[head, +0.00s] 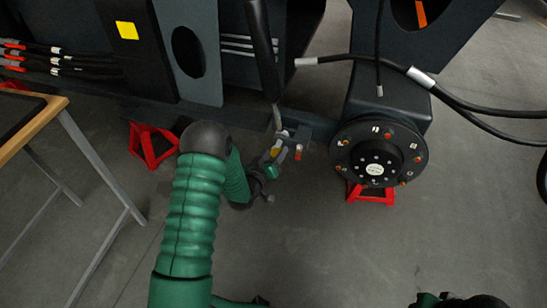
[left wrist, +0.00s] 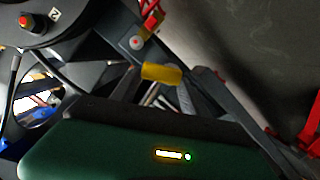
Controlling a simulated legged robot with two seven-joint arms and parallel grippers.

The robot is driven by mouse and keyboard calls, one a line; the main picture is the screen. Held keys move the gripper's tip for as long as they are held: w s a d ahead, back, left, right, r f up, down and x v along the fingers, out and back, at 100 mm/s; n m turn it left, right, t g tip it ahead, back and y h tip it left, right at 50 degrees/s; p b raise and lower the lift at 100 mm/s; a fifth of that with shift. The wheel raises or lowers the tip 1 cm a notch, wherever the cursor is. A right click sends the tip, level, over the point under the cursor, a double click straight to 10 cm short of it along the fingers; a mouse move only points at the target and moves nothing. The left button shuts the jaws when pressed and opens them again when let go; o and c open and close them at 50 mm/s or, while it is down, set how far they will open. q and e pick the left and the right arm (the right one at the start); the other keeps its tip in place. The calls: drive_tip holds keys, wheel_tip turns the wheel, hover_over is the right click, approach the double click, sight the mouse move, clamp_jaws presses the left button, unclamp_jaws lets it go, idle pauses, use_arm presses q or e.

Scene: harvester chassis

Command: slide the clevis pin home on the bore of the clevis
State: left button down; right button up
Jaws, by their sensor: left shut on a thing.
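My left gripper (head: 274,158) reaches up to the low linkage beneath the chassis. It is shut on a small yellow piece (head: 275,152), which I take to be the clevis pin. In the left wrist view the yellow piece (left wrist: 162,72) is a short cylinder between the grey fingers. A dark bracket, which looks like the clevis (head: 302,136), is close by the fingertips. In the left wrist view a grey bar with a red-centred disc (left wrist: 136,42) lies just beyond the yellow piece. The bore and how far the pin is in it cannot be made out. My right gripper is not identifiable.
A round black hub (head: 345,153) stands right of the linkage above a red stand (head: 371,194). Another red stand (head: 152,145) is at left. A dark rod (head: 263,50) comes down above the gripper. A table (head: 47,125) is at far left. Open floor lies in front.

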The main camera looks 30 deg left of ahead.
use_arm(q)
drive_tip(key=shift+a+r+b+x, duration=0.1)
drive_tip(key=shift+r+b+x, duration=0.15)
drive_tip(key=shift+x, duration=0.65)
drive_tip(key=shift+a+r+b+x, duration=0.15)
drive_tip(key=shift+b+x, duration=0.1)
drive_tip(key=shift+x, duration=0.7)
drive_tip(key=shift+c, duration=2.4)
unclamp_jaws()
drive_tip(key=p+v, duration=0.5)
drive_tip(key=v, duration=1.1)
drive_tip(key=shift+s+p, duration=0.35)
drive_tip(key=shift+s, duration=0.05)
drive_tip(key=shift+c, duration=0.4)
